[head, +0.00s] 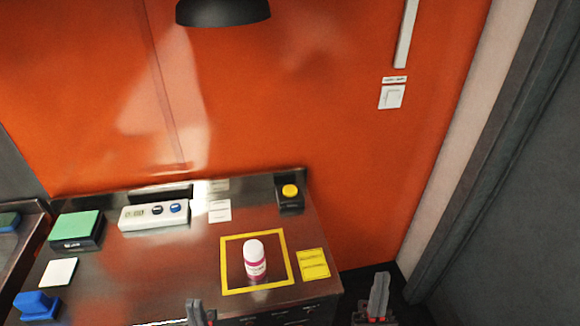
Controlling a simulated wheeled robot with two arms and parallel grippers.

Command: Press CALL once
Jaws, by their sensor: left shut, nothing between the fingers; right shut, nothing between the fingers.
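A round yellow push button (290,190) sits on a small black box at the back right corner of the steel counter. A white wall plate (391,97) with a small label strip above it is on the orange wall, further right. I cannot read the word CALL on either. My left gripper (200,312) is shut and empty at the bottom edge, in front of the counter's near side and well short of the button. My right gripper (378,295) is shut and empty, right of the counter, apart from both.
On the counter (150,278), a white and pink bottle (255,260) stands inside a yellow square outline, beside a yellow note (313,263). A white box with knobs (154,216), a green-topped block (76,229) and a blue object (37,305) are left. A dark lamp (222,12) hangs above.

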